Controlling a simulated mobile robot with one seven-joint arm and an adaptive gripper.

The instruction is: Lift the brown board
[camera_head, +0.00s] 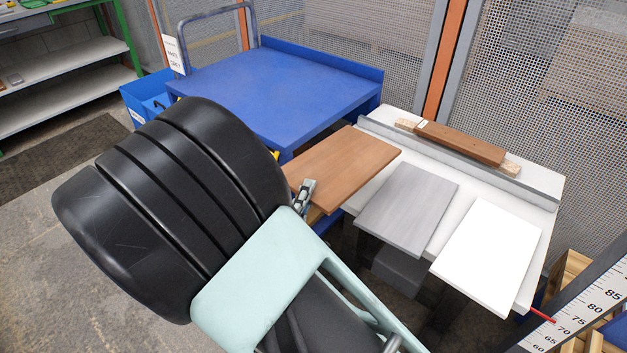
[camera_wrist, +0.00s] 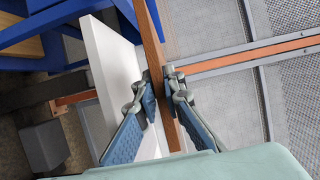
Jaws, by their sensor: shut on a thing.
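The brown board (camera_head: 345,162) is a flat wooden panel at the left end of the white bench in the head view. My gripper (camera_head: 305,194) is at its near left edge, partly hidden behind my arm. In the wrist view the board (camera_wrist: 153,45) shows edge-on as a thin brown strip. There my gripper (camera_wrist: 161,88) is shut on it, one finger on each face. The board looks roughly level and overlaps the bench end. I cannot tell whether it touches the bench top.
A grey board (camera_head: 408,212) and a white board (camera_head: 488,250) lie on the white bench (camera_head: 545,186) to the right. A brown bar (camera_head: 460,143) rests along its back. A blue cart (camera_head: 270,88) stands behind left, with a blue bin (camera_head: 146,98) beside it. Mesh fencing closes the back.

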